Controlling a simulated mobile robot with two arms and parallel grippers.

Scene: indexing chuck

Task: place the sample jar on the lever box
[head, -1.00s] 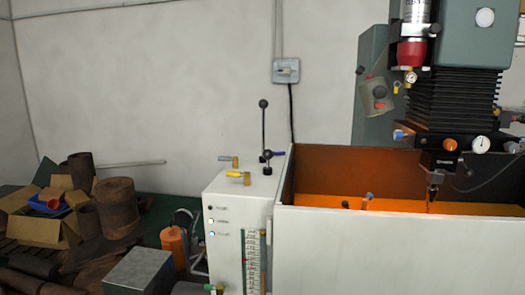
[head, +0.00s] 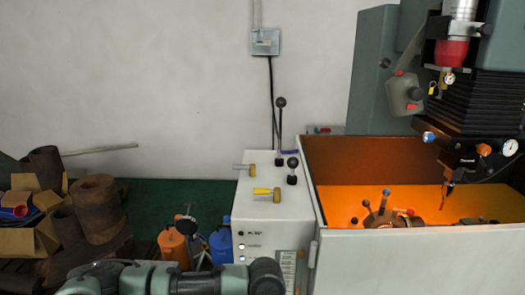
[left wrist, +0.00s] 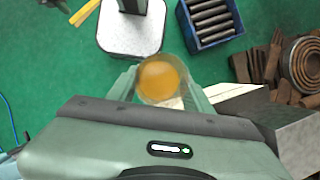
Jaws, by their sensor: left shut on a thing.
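The sample jar (left wrist: 162,76), round with an amber top, is between the fingers of my left gripper (left wrist: 161,86) in the left wrist view. The gripper is shut on it, above a green floor. The lever box (head: 273,229) is the white box in the middle of the head view, with black-knobbed levers and yellow and grey handles on its top. My left arm crosses the bottom of the head view, in front of the lever box's lower part. The left gripper and jar are not visible there. My right gripper is in neither view.
An orange-lined machine tank (head: 360,255) stands right beside the lever box, with a machine head (head: 480,110) above it. Rusty pipes (head: 97,205) and cartons lie at left. The left wrist view shows a blue crate of rods (left wrist: 211,42) and a pale square plate (left wrist: 130,36).

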